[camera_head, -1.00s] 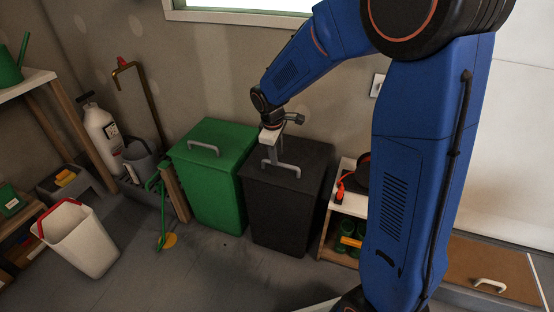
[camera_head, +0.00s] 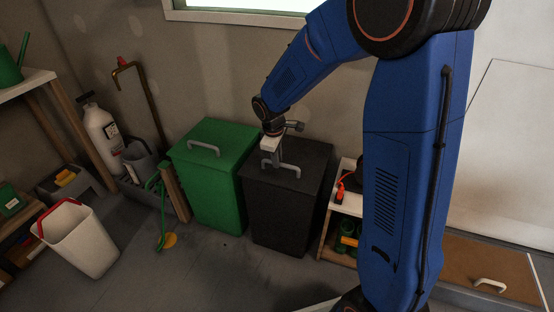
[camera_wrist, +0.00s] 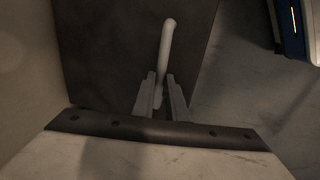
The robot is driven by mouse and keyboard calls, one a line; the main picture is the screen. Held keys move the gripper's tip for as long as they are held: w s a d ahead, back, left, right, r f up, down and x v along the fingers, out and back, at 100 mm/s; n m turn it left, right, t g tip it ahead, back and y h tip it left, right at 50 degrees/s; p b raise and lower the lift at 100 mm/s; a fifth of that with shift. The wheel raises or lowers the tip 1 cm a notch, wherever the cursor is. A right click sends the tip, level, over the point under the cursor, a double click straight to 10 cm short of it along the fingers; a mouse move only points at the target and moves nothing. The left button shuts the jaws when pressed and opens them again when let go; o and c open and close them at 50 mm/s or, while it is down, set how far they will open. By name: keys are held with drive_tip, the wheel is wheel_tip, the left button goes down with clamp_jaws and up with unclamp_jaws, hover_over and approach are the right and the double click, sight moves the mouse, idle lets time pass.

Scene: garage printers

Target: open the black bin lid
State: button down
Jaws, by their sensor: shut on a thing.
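The black bin (camera_head: 284,215) stands to the right of the green bin in the head view. Its lid (camera_head: 312,160) lies flat and closed on top. A grey bar handle (camera_head: 288,169) is on the lid. My gripper (camera_head: 276,163) points down over the lid and is shut on the handle. In the wrist view my gripper's fingers (camera_wrist: 161,100) close around the light handle (camera_wrist: 168,40), with the dark lid (camera_wrist: 100,50) behind. The fingertips are small in the head view.
A green bin (camera_head: 215,190) with its own handle stands close on the left. A low shelf (camera_head: 345,205) is close on the right. A wall is behind both bins. The floor (camera_head: 200,270) in front is clear. A white bucket (camera_head: 78,240) stands at left.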

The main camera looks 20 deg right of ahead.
drive_tip(key=shift+r, duration=0.15)
drive_tip(key=w+d+r+g+y, duration=0.1)
drive_tip(key=w+d+r+g, duration=0.1)
drive_tip(key=w+d+r, duration=0.2)
drive_tip(key=w+d+r+g+y, duration=0.2)
drive_tip(key=w+r, duration=0.4)
drive_tip(key=r, duration=0.5)
drive_tip(key=shift+w+d+r+g+y, duration=0.15)
drive_tip(key=shift+w+d+g+y, duration=0.25)
drive_tip(key=shift+d, duration=0.65)
drive_tip(key=c, duration=1.8)
unclamp_jaws()
drive_tip(key=shift+w+d+f, duration=0.1)
drive_tip(key=shift+w+f, duration=0.05)
drive_tip(key=shift+f, duration=0.05)
drive_tip(key=shift+o, duration=0.2)
drive_tip(key=v, duration=0.7)
drive_tip(key=shift+r, duration=0.4)
drive_tip(key=shift+w, duration=0.1)
